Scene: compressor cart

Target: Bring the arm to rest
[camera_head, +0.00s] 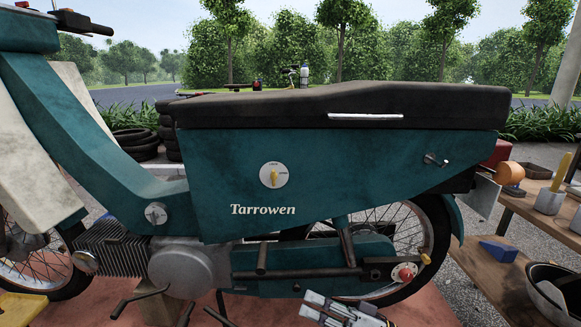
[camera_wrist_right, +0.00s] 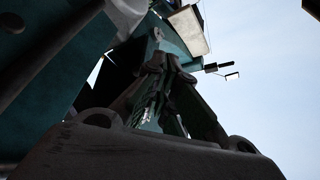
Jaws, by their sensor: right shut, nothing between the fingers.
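My right gripper (camera_head: 309,304) shows at the bottom middle of the head view, in front of the lower frame of a teal moped (camera_head: 225,180). Its pale fingers point up and to the left, and they are shut with nothing between them. The rest of the right arm is cut off by the lower edge. In the right wrist view, the dark gripper (camera_wrist_right: 165,66) is seen from behind its base, with teal body parts of the moped and sky beyond. It is hard to tell whether the gripper touches the moped. My left gripper does not show.
The moped has a dark seat (camera_head: 350,104), a side panel with a yellow-handled knob (camera_head: 273,176) and a rear wheel (camera_head: 400,235). Stacked tyres (camera_head: 135,140) stand behind at left.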

